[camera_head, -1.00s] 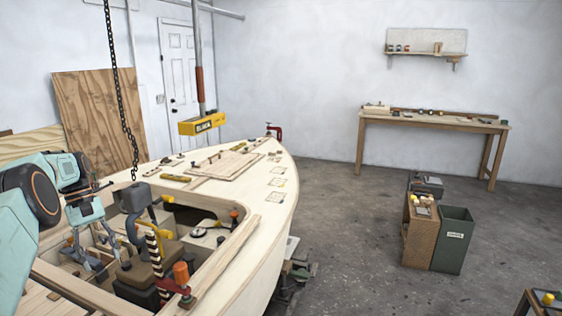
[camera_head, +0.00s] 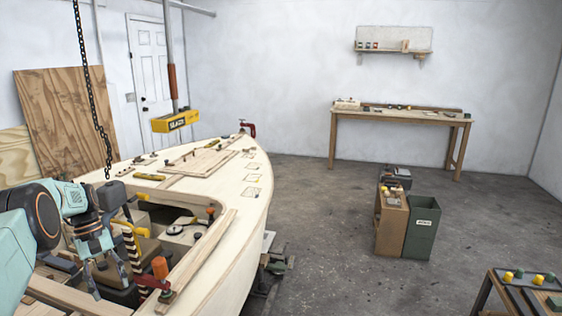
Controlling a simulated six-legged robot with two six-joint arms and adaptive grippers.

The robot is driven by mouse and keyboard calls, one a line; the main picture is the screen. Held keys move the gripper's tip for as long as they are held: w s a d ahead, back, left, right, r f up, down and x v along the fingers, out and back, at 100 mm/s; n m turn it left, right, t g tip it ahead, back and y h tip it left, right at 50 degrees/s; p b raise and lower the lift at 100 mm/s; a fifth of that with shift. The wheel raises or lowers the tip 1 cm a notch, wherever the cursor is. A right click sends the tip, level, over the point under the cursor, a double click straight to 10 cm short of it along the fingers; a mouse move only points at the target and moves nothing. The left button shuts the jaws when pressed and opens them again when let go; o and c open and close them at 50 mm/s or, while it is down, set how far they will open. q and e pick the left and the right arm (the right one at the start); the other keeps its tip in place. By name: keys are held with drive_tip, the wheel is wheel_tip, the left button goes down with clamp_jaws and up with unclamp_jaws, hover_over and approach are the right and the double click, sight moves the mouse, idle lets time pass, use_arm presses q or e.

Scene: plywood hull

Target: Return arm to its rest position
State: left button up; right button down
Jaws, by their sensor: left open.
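My left arm comes in from the left edge, pale teal with dark joints. My left gripper (camera_head: 104,272) hangs fingers down over the open cockpit of the plywood hull (camera_head: 228,225). Its fingers are apart and I see nothing between them. The gripper and arm hide part of the cockpit and the things in it. My right arm and right gripper do not show.
A red clamp with an orange handle (camera_head: 160,268) stands at the cockpit edge close to the gripper. A black chain (camera_head: 91,100) and a yellow hanging block (camera_head: 176,122) are above the hull. A green bin (camera_head: 422,232) stands on open floor at right.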

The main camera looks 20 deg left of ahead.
use_arm(q)
drive_tip(key=s+d+f+m+y, duration=0.1)
drive_tip(key=s+d+f+m, duration=0.2)
drive_tip(key=d+f, duration=0.75)
drive_tip(key=s+d+f+m+y, duration=0.1)
drive_tip(key=s+d+f+m, duration=0.15)
drive_tip(key=d+f, duration=0.8)
drive_tip(key=s+d+r+m+t+y, duration=0.1)
drive_tip(key=s+d+r+m, duration=0.25)
drive_tip(key=s+d, duration=0.55)
drive_tip(key=s+d+r+m+t, duration=0.1)
drive_tip(key=s+d+r+m, duration=0.4)
drive_tip(key=s, duration=0.7)
wheel_tip(320, 180, down, 22)
drive_tip(key=d+n+b, duration=0.1)
drive_tip(key=n+b, duration=0.1)
drive_tip(key=b, duration=2)
drive_tip(key=shift+s+d+f+y, duration=0.15)
drive_tip(key=shift+s+f+y, duration=0.15)
drive_tip(key=shift+s, duration=0.15)
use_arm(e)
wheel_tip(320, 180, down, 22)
